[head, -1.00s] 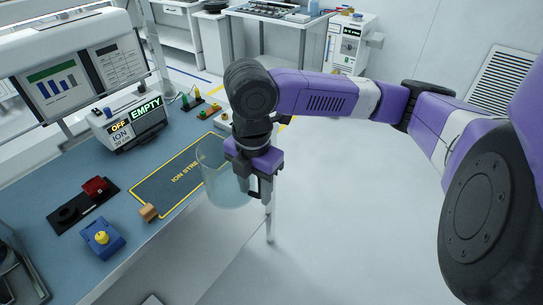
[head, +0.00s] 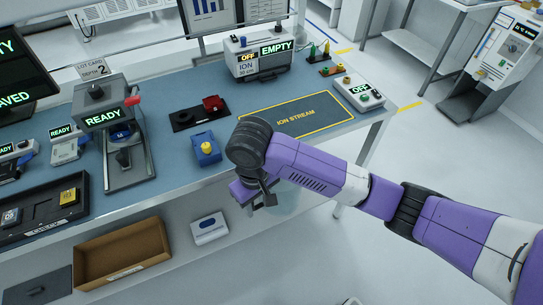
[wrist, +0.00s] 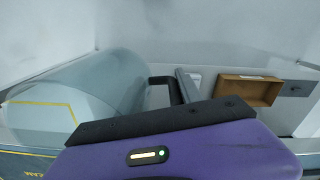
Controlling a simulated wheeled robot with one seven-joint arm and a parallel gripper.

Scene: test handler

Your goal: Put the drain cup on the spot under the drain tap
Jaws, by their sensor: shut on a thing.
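My gripper (head: 262,198) is shut on a clear, pale cup, taken to be the drain cup (head: 287,198). It is held in front of the bench's front edge. In the head view most of the cup is hidden behind my arm. In the wrist view the see-through cup (wrist: 85,95) fills the left side, and a dark handle (wrist: 165,85) shows beside it at the jaws.
The blue-topped bench (head: 215,180) carries a yellow-edged ION STREAM mat (head: 300,118), an ION box (head: 260,55), a blue device with a yellow knob (head: 206,150) and a grey READY press (head: 120,150). A brown open box (head: 122,255) and a white device (head: 208,228) sit lower in front.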

